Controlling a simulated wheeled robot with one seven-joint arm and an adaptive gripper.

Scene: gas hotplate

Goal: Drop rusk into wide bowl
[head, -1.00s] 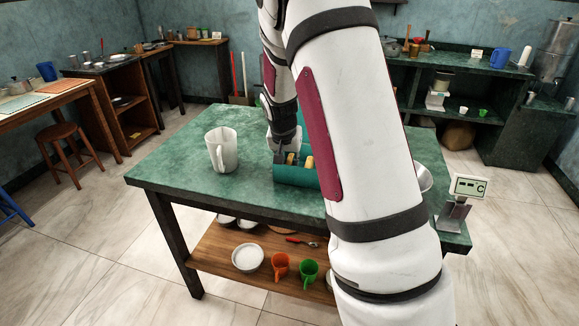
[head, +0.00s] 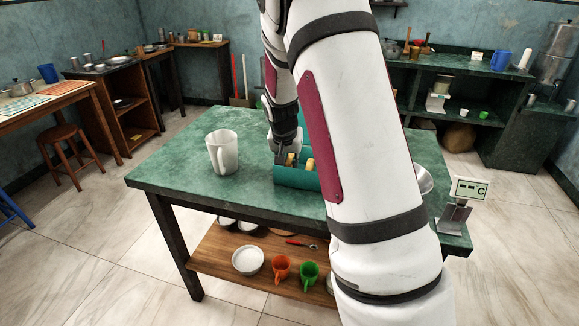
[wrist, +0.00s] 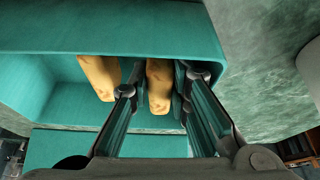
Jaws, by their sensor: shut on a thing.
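Two yellow-brown rusks stand in a teal bin (head: 292,180) on the green table. In the wrist view, one rusk (wrist: 159,85) is between the fingers of my gripper (wrist: 162,88), and my gripper is shut on it. The other rusk (wrist: 100,76) is just left of the fingers, inside the bin (wrist: 130,38). In the head view my gripper (head: 284,159) is down at the bin, partly hidden. A pale bowl (head: 425,179) shows at the table's right side, mostly hidden behind my arm; its full width cannot be seen.
A white jug (head: 222,152) stands left of the bin. A scale-like device with a display (head: 469,188) is at the table's right corner. The table's front left is clear.

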